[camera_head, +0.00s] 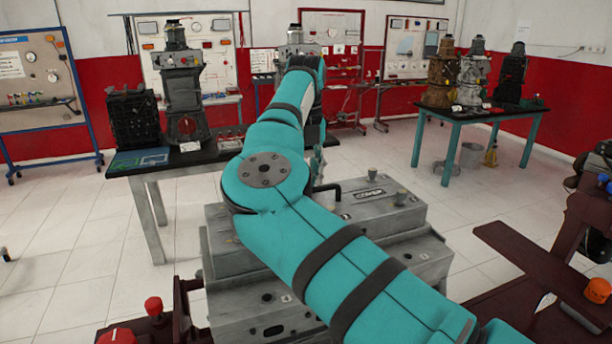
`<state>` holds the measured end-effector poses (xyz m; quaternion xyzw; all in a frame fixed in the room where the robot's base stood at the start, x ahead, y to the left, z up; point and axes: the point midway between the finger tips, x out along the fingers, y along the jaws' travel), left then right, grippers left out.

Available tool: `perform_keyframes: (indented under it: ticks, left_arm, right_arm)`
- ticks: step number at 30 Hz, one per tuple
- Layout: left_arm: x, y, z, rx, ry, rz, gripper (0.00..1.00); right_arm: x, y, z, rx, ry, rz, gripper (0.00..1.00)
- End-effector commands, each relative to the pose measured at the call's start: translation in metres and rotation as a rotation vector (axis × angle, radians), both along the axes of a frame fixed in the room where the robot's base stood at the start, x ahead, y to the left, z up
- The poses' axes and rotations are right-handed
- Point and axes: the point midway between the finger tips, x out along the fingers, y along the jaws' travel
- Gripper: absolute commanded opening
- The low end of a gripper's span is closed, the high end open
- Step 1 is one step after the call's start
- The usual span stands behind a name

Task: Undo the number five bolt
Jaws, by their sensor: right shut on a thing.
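A grey engine block (388,217) with a cover and small knobs on top stands in front of me at the middle. My teal right arm crosses over it and hides much of its top. My right gripper (317,168) hangs behind the arm, just above the engine's top. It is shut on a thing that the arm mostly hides. A black bent bar (330,188) shows beside its fingers; I cannot tell whether the gripper holds it. The number five bolt cannot be made out. My left gripper is not in view.
A dark-topped table (152,168) with engine parts stands behind at left. A teal-legged table (448,116) with more engines stands at the back right. Dark red stands (540,262) flank the engine at lower right and lower left. White floor lies open between them.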

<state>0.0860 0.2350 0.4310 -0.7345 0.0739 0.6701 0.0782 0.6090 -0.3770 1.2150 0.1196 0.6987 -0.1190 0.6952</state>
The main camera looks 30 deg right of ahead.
Motion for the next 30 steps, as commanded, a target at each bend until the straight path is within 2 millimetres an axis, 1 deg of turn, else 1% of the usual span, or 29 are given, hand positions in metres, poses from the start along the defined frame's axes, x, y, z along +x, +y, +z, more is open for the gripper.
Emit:
perform_keyframes:
  ticks: [4,5,9,10,17,20,23,26,30]
  left_arm:
    - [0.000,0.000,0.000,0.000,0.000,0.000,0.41]
    - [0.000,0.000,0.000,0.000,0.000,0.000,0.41]
    - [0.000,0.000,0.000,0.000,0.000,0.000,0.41]
    - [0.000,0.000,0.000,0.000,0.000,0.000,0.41]
    - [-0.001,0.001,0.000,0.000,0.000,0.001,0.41]
    - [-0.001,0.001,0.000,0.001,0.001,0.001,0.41]
    - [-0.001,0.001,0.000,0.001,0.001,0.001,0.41]
    - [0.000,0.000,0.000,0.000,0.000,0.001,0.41]
    - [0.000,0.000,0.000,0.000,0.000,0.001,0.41]
  right_arm:
    - [0.000,-0.001,0.001,-0.002,-0.002,-0.001,0.00]
    - [0.000,-0.001,0.001,-0.002,-0.002,-0.002,0.22]
    - [0.000,-0.001,0.001,-0.002,-0.002,-0.002,0.40]
    - [0.000,-0.001,0.001,-0.002,-0.002,-0.002,0.41]
    - [0.000,0.000,0.001,0.000,-0.001,-0.002,0.41]
    - [0.000,-0.001,0.006,-0.001,-0.002,-0.002,0.41]
    - [0.000,-0.001,0.019,0.000,-0.004,0.000,0.41]
    - [0.000,-0.001,0.039,-0.002,-0.005,-0.001,0.41]
    - [0.000,-0.002,0.072,-0.003,-0.005,0.000,0.41]
